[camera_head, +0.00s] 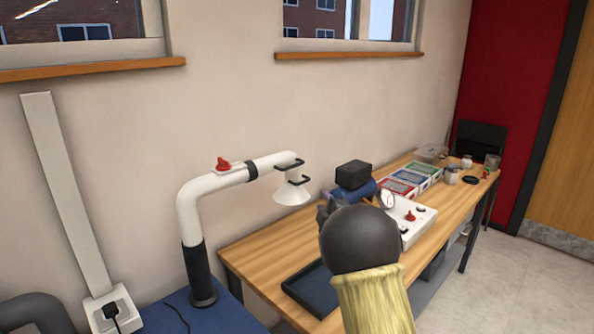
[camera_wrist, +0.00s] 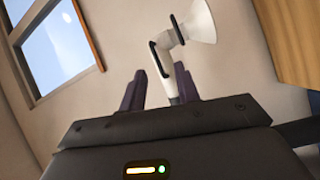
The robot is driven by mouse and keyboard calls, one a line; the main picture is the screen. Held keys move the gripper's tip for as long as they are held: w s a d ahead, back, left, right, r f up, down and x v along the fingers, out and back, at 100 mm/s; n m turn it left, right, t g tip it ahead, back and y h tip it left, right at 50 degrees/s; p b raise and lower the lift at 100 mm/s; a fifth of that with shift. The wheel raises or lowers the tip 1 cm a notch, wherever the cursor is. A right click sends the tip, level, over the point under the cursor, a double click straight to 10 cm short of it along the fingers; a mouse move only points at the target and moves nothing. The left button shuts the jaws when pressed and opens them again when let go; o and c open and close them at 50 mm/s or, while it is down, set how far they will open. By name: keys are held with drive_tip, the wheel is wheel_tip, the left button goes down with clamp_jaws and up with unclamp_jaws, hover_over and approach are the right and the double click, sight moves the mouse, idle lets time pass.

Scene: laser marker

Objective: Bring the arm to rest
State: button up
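My gripper (camera_wrist: 160,80) shows in the wrist view with its two dark fingers apart. I see nothing held between them; the white extraction arm (camera_wrist: 176,50) with its flared hood shows behind the gap. In the head view my arm, with a dark round joint and a yellow sleeve, reaches up in front of the wooden bench. That joint hides most of what is beyond it, and I cannot make out the fingers clearly there.
The white extraction arm (camera_head: 219,180) stands left of my arm. On the wooden bench (camera_head: 262,250) are a dark tray (camera_head: 305,287), a white control box (camera_head: 416,221) with a red knob, coloured boxes (camera_head: 408,178) and several jars. A window (camera_wrist: 55,45) shows in the wrist view.

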drive_tip(key=s+d+f+m+g+h+p, duration=0.1)
drive_tip(key=s+d+f+m+g+h, duration=0.15)
drive_tip(key=s+m, duration=0.3)
drive_tip(key=s+d+f+m+g+h+p, duration=0.1)
drive_tip(key=s+d+f+m+g+h, duration=0.1)
drive_tip(key=s+d+m+g, duration=0.35)
drive_tip(key=s+a+f+m+g, duration=0.1)
drive_tip(key=s+m+g, duration=0.1)
drive_tip(key=s, duration=0.8)
drive_tip(key=s+a+f+m+g+p, duration=0.1)
drive_tip(key=s+f+m+g, duration=0.1)
drive_tip(key=s, duration=0.8)
drive_tip(key=s+a+f+m+g+p, duration=0.1)
drive_tip(key=s+f+m+g, duration=0.1)
drive_tip(key=s, duration=0.7)
drive_tip(key=shift+s+g+y, duration=0.35)
drive_tip(key=shift+s+g, duration=0.05)
drive_tip(key=shift+g, duration=0.4)
drive_tip(key=shift+a+f, duration=0.1)
drive_tip(key=shift+w, duration=0.1)
